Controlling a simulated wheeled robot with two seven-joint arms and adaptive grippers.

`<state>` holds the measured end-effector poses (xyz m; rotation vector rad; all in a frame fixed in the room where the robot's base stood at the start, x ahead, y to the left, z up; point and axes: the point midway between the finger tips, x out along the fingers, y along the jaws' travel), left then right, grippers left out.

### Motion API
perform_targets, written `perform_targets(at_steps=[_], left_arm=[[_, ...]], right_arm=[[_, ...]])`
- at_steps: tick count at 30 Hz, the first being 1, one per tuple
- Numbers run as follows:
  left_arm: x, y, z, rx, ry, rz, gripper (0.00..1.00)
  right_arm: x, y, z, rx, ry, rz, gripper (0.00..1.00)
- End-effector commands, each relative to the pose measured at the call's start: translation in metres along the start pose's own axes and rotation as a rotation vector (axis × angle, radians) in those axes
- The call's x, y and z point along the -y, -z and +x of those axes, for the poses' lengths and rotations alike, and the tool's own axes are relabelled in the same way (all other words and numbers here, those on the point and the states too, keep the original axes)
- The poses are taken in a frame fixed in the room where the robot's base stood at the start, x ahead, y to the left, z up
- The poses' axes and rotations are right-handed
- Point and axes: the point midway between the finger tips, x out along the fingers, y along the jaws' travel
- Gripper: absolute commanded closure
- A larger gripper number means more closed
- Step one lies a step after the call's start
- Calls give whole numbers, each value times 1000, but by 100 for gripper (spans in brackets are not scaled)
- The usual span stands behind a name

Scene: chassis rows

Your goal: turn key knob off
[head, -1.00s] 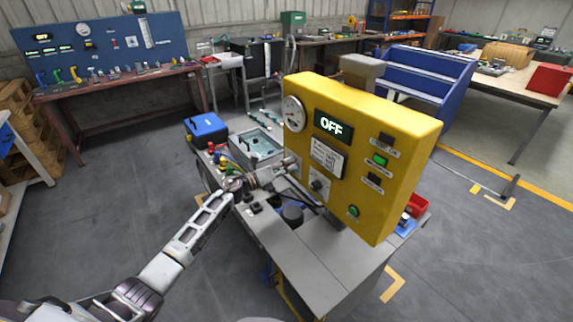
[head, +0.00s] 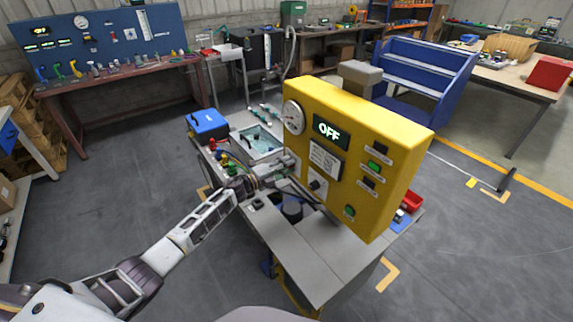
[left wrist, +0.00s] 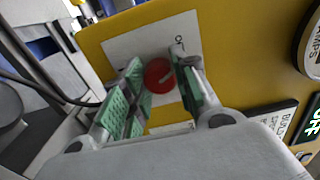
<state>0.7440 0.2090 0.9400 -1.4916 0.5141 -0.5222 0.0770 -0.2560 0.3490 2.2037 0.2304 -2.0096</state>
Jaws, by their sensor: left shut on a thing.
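A red round knob (left wrist: 160,75) with a pale line across it sits on a white plate (left wrist: 125,46) on the yellow panel; an "ON" label is partly visible. My left gripper (left wrist: 160,88) has its green-padded fingers on either side of the knob and is shut on it. In the head view my left gripper (head: 284,165) is at the left side of the yellow panel (head: 400,140), and the red knob is hidden there. The panel's display (head: 327,130) reads "OFF". My right gripper is out of view.
The panel stands on a grey bench (head: 305,265). A blue box (head: 207,125), a clear-topped tray (head: 258,138) and colored fittings crowd the bench's left part. A gauge (head: 293,117) and several buttons are on the panel. Dark cables run close to the fingers.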

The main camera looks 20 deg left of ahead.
Motion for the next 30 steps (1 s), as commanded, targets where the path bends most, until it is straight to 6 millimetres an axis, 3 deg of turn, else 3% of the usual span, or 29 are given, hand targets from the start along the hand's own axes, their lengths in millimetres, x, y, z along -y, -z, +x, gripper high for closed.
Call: perform_targets(at_steps=[16, 17, 21, 30], left_arm=[[1, -3, -1, 6, 1, -31, 95], [1, -3, -1, 6, 1, -31, 68], [0, -3, -1, 4, 0, -31, 50], [0, -1, 0, 2, 0, -31, 49]], right_arm=[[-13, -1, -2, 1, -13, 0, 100], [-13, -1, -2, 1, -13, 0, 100], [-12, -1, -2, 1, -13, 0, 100], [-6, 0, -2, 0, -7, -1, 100]])
